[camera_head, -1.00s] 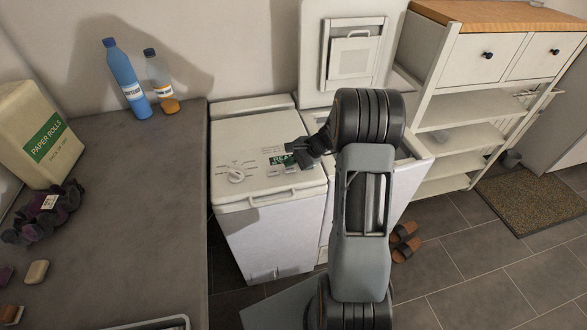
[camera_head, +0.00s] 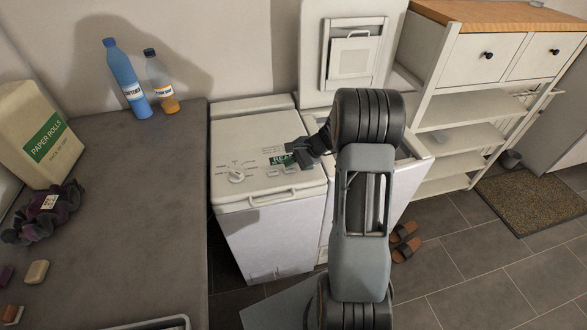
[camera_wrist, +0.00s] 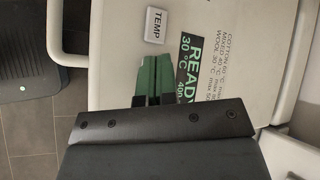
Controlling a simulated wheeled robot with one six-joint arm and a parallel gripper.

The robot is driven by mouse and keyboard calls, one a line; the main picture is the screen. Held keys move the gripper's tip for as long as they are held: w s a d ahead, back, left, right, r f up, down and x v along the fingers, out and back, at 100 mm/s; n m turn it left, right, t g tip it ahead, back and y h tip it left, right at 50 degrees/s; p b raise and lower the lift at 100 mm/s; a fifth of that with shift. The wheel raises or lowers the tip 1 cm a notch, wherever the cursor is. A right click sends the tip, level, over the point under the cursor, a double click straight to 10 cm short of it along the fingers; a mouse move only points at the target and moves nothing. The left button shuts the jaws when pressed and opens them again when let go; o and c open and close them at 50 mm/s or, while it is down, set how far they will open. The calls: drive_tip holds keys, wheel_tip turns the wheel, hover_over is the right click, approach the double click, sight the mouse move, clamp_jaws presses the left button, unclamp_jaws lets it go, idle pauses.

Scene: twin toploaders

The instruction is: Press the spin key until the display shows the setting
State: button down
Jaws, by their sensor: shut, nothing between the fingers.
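A key labelled TEMP (camera_wrist: 157,26) lies clear of the fingers. My gripper (camera_wrist: 154,62) is shut and empty, its green fingertips over the panel beside the display. No spin label is visible. I cannot tell whether the fingertips touch the panel.
A second toploader with its lid (camera_head: 352,55) raised stands to the right, partly behind my arm. A white shelf unit (camera_head: 470,110) stands at the right.

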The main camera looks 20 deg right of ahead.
sight(290, 170)
drive_tip(key=shift+f, duration=0.15)
drive_tip(key=shift+w+f+b, duration=0.15)
drive_tip(key=shift+f+b, duration=0.15)
drive_tip(key=shift+b, duration=0.2)
drive_tip(key=shift+f+b, duration=0.4)
idle(0.5)
drive_tip(key=shift+r, duration=0.15)
drive_tip(key=shift+r+p, duration=0.5)
drive_tip(key=shift+r, duration=0.2)
drive_tip(key=shift+r, duration=0.1)
drive_tip(key=shift+r+p, duration=1.7)
drive_tip(key=shift+r, duration=0.75)
drive_tip(key=shift+f, duration=0.1)
